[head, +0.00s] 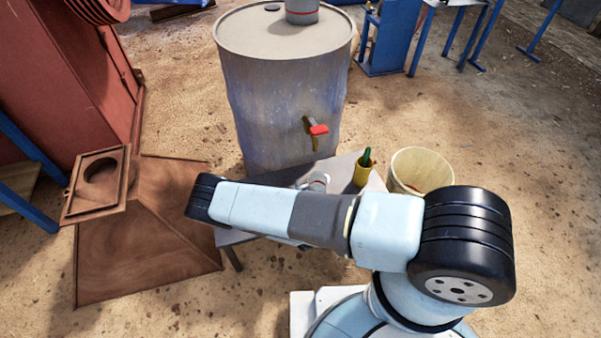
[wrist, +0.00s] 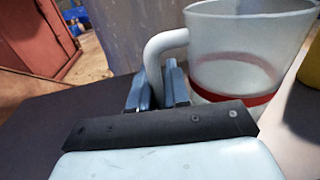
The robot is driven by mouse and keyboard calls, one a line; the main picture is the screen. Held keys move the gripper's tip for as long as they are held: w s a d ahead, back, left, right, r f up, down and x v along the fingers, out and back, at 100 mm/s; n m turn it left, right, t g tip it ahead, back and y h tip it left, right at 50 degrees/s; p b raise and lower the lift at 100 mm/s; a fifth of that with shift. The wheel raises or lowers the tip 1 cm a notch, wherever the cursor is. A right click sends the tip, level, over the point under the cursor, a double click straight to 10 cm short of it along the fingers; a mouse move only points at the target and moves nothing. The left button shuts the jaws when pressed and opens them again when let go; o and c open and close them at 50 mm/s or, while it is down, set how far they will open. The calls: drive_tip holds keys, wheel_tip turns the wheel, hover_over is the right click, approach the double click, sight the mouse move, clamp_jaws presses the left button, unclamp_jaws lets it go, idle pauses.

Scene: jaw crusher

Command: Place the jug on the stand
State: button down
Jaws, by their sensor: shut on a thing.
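The jug (wrist: 240,55) is clear with a pale rim, a side handle and a red band low on its body. My gripper (wrist: 158,88) is shut on its handle in the wrist view. In the head view only a bit of the jug (head: 318,181) shows above my arm, which hides my gripper. A low grey table (head: 340,168) stands before the drum, and the jug is over it. The jug's base is hidden, so I cannot tell whether it touches the top. I cannot make out a separate stand.
A big grey drum (head: 275,100) with a red-handled tap (head: 318,129) rises behind the table. A yellow cup (head: 363,171) with a green item stands on the table's right. A cream bucket (head: 421,166) is beyond it. Rusty machinery (head: 150,235) is at left.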

drive_tip(key=w, duration=0.4)
drive_tip(key=w+a, duration=0.1)
drive_tip(key=w, duration=0.7)
drive_tip(key=shift+w+a, duration=0.25)
drive_tip(key=shift+w, duration=0.15)
drive_tip(key=shift+w+f, duration=0.25)
drive_tip(key=shift+f, duration=0.35)
drive_tip(key=shift+w+f, duration=0.2)
drive_tip(key=shift+f, duration=0.9)
drive_tip(key=shift+f, duration=0.1)
drive_tip(key=c, duration=1.1)
unclamp_jaws()
drive_tip(key=s, duration=0.4)
drive_tip(key=s+d, duration=0.1)
drive_tip(key=s, duration=0.7)
drive_tip(key=shift+d, duration=0.15)
